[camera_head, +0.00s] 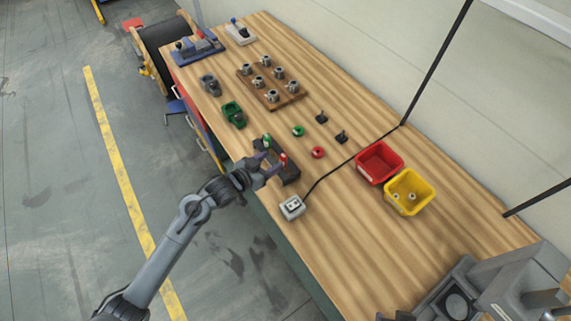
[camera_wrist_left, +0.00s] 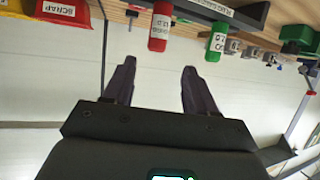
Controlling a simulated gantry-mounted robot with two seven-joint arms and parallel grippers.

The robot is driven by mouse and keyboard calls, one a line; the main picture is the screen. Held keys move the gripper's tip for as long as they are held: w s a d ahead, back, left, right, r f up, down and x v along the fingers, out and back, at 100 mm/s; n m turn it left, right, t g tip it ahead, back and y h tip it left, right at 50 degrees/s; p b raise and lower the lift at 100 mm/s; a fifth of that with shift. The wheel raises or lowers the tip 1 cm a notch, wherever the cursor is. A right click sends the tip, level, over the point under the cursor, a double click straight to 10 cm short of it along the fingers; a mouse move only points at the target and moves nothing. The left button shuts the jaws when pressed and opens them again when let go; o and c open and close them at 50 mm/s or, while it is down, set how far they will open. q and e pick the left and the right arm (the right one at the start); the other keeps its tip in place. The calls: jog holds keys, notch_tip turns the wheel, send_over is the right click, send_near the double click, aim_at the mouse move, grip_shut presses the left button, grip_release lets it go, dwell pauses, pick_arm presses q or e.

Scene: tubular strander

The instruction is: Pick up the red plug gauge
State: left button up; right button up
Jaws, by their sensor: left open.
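The red plug gauge (camera_head: 282,158) stands in a dark gauge rack (camera_head: 291,174) near the table's front edge, with the green plug gauge (camera_head: 267,140) beside it. In the left wrist view, the labelled red gauge (camera_wrist_left: 160,27) shows ahead of the fingers, between their lines, and the green gauge (camera_wrist_left: 216,42) is right of it. My left gripper (camera_head: 271,163) is open and empty close to the red gauge; it shows in the wrist view (camera_wrist_left: 159,82) with clear space between its fingers. Dark shapes at the head view's bottom edge may be part of my right gripper.
A red bin (camera_head: 379,162) and a yellow bin (camera_head: 409,192) stand to the right. A small box (camera_head: 292,207) with a cable is near the front edge. A red ring (camera_head: 318,152), a green ring (camera_head: 298,131) and a wooden tray (camera_head: 290,99) of metal parts lie behind.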

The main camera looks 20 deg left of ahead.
aim_at(284, 155)
pick_arm(q)
jog(key=x, duration=0.3)
jog(key=shift+w+d, duration=0.15)
jog(key=shift+w, duration=0.05)
jog(key=shift+f+b+x, duration=0.1)
jog(key=shift+b+x, duration=0.05)
jog(key=shift+x, duration=1.25)
jog(key=shift+f+b+x, duration=0.15)
jog(key=shift+x, duration=1.25)
jog(key=shift+s+d, duration=0.15)
grip_shut()
jog(key=shift+r, duration=0.2)
